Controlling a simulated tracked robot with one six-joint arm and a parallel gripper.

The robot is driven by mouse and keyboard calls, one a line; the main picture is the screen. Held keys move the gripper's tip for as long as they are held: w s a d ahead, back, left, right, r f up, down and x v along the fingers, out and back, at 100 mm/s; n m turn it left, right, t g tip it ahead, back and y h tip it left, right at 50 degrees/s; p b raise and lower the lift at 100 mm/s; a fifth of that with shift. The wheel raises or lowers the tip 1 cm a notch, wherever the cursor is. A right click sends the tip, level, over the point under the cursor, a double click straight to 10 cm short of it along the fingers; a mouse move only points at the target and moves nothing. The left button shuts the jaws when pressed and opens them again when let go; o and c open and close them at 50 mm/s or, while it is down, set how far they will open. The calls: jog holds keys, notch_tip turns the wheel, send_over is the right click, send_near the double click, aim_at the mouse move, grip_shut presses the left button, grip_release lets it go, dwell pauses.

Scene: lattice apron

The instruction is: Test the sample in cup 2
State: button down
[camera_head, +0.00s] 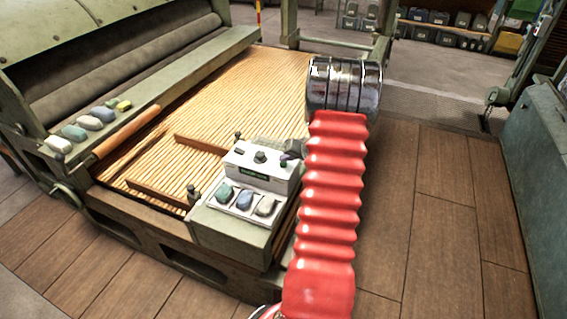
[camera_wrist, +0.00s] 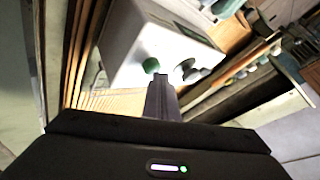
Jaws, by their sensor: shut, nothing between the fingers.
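A white tester box (camera_head: 262,172) with a dark knob (camera_head: 260,157), a small button and a green display stands on a grey-green pedestal (camera_head: 232,232). In front of it is a pale tray (camera_head: 233,204) with three compartments, holding a green, a blue-grey and a pale grey sample; the middle one is the blue-grey sample (camera_head: 244,199). I cannot read any numbers. My gripper (camera_head: 288,155) is at the box's upper right, its fingers shut and empty. In the wrist view, the shut fingers (camera_wrist: 161,84) point toward the box's face, near a green button (camera_wrist: 151,65) and a grey knob (camera_wrist: 180,71). Contact cannot be told.
A slatted wooden lattice bed (camera_head: 240,95) lies behind the box, with wooden bars across it. Several coloured lumps (camera_head: 95,122) sit on the left ledge beside a wooden roller. A grey-green cabinet (camera_head: 535,170) stands at right. The plank floor between is clear.

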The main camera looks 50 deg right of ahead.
aim_at(286, 165)
jog(key=shift+r, duration=0.65)
jog(key=shift+r, duration=2.55)
